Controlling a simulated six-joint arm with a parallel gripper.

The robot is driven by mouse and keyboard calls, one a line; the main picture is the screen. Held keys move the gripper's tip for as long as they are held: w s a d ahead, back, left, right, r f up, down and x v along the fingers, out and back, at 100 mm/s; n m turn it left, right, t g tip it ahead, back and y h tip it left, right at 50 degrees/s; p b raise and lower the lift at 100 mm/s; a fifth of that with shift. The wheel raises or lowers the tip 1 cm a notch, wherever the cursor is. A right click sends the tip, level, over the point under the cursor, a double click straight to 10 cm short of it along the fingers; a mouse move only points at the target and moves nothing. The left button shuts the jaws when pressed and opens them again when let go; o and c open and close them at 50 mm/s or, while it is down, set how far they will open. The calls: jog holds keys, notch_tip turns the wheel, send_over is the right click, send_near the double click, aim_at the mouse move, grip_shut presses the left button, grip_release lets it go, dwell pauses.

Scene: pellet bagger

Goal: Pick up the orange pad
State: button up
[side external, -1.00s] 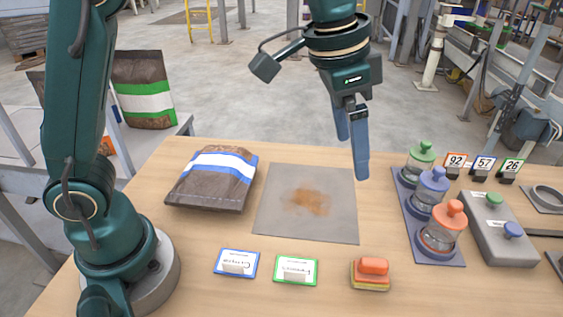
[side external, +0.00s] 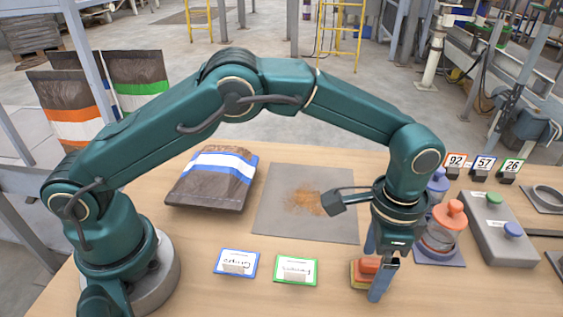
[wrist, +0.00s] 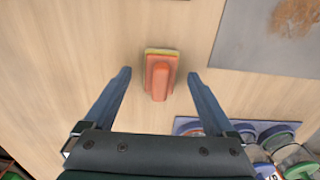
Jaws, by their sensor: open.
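The orange pad (side external: 361,273) is a small block with an orange grip on top and a yellow layer beneath, lying on the wooden table near its front edge. It also shows in the wrist view (wrist: 160,76), ahead of and between the fingers. My gripper (side external: 378,273) points down beside the pad, and its near finger hides the pad's right part in the side view. In the wrist view my gripper (wrist: 160,78) is open, with one blue finger on each side of the pad and clear gaps to it. Nothing is held.
A grey mat (side external: 270,220) with brown powder lies behind the pad. Lidded jars (side external: 440,235) stand on a tray to the right, near my wrist. Two label cards (side external: 296,271) lie left of the pad. A brown bag (side external: 212,180) lies beyond them.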

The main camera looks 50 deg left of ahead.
aim_at(376, 261)
jog(key=shift+f, duration=0.3)
grip_shut()
jog(key=shift+r, duration=0.2)
jog(key=shift+r, duration=0.65)
notch_tip(376, 261, up, 2)
jog(key=shift+w+r, duration=0.1)
jog(key=shift+r, duration=0.05)
jog(key=w+a+r, duration=0.1)
jog(key=a+r, duration=0.6)
jog(key=a, duration=0.4)
jog(key=shift+a, duration=0.35)
